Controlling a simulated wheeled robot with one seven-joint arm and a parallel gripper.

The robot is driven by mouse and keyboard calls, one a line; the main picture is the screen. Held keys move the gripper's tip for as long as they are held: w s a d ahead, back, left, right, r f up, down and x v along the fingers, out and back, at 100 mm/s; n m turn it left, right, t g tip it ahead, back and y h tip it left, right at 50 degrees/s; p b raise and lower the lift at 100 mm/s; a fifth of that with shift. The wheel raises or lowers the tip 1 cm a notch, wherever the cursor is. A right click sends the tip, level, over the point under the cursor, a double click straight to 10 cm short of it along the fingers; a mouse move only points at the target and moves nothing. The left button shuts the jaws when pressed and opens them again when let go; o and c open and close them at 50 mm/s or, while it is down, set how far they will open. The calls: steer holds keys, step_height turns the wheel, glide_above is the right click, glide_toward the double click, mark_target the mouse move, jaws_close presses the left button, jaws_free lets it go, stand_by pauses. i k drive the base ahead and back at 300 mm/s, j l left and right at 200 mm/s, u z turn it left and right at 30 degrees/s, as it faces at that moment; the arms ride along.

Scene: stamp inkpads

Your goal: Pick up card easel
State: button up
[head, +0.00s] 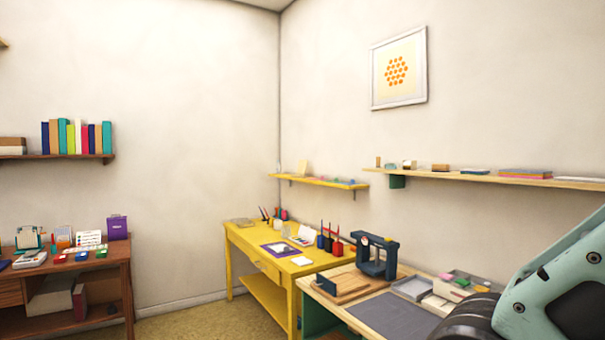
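I cannot tell for sure which thing is the card easel. On the brown desk (128,262) at the left, a white card display (88,239) stands upright, with a teal-framed stand (28,238) to its left. On the yellow table (262,257) in the corner, another small pale upright card (304,235) leans near the paint-like bottles. All are small and far off. A pale green link of my arm fills the lower right corner. My gripper is not in view.
A wooden workbench (322,293) in front holds a blue press (376,257), a dark mat (393,316) and a compartment box (455,287). Wall shelves (60,156) run above the furniture. Bare floor (205,322) lies between the brown desk and the yellow table.

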mark_target(302, 164)
steer(key=i+j+u, duration=0.25)
steer(key=i+u, duration=0.2)
steer(key=i, duration=0.25)
steer(key=i+u, duration=0.45)
steer(key=i, duration=1.5)
steer(key=i+z, duration=0.1)
steer(key=i, duration=0.9)
steer(key=i+j, duration=0.2)
steer(key=i, duration=0.8)
steer(key=i+l+z, duration=0.1)
steer(key=i+z, duration=0.75)
steer(key=i+j+z, duration=0.15)
steer(key=i+z, duration=0.15)
steer(key=z, duration=0.15)
steer(key=i+j+z, duration=0.4)
steer(key=k+l, duration=0.1)
